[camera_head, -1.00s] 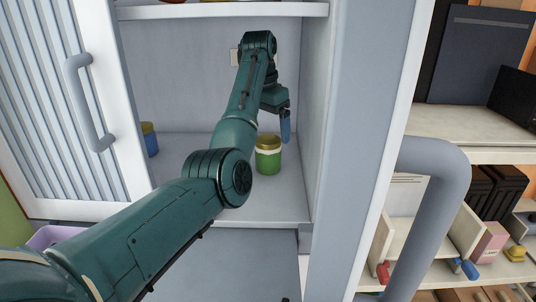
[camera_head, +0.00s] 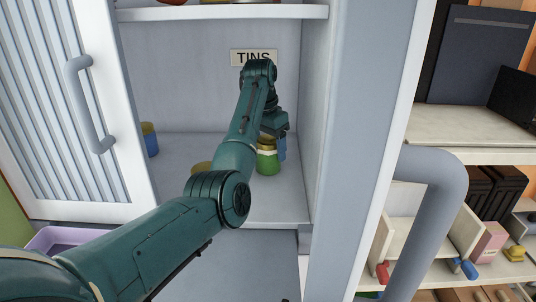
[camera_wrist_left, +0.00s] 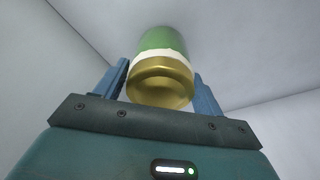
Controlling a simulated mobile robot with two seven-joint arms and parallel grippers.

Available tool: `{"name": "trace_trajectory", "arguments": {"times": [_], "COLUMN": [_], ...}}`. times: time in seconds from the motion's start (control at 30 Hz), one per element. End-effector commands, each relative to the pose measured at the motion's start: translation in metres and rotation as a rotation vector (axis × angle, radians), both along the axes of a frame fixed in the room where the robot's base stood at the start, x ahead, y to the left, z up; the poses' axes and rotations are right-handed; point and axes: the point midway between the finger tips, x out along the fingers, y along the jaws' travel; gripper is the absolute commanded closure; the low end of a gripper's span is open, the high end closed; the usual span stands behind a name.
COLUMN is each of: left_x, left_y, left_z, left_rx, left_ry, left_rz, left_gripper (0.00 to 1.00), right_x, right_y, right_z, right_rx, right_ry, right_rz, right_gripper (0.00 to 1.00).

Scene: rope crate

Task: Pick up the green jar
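The green jar (camera_head: 267,161), with a white band and a gold lid, stands on the cabinet's lower shelf, partly hidden behind my left gripper. My left gripper (camera_head: 279,152) is lowered at the jar, with a blue finger showing just right of it. In the left wrist view the jar (camera_wrist_left: 160,70) is between the two blue fingers of the gripper (camera_wrist_left: 162,82), its lid towards the camera. The fingers are apart, one on each side, with what looks like a narrow gap to the lid. My right gripper is not in view.
A blue jar (camera_head: 150,140) stands at the shelf's left by the ribbed door (camera_head: 75,110). Another gold lid (camera_head: 201,168) shows behind my arm. The cabinet's right wall (camera_head: 317,110) is close to the gripper. A TINS label (camera_head: 254,58) is on the back wall.

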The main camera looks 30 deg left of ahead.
Motion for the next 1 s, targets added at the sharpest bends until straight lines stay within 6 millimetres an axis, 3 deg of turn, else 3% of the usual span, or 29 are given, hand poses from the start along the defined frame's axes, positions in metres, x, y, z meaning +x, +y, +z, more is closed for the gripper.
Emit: {"name": "trace_trajectory", "arguments": {"times": [0.5,0.77,1.0], "left_x": [0.0,0.0,0.001], "left_y": [0.0,0.0,0.0], "left_z": [0.002,0.003,0.019], "left_rx": [0.0,0.0,-0.001], "left_ry": [-0.003,-0.003,-0.005], "left_rz": [0.0,0.0,0.0], "left_gripper": [0.72,0.72,0.72], "right_x": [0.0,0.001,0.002], "right_y": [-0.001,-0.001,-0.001], "right_z": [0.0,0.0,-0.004], "right_rx": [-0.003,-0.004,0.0], "right_ry": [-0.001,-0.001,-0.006], "right_rz": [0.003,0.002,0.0], "right_gripper": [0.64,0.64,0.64]}}
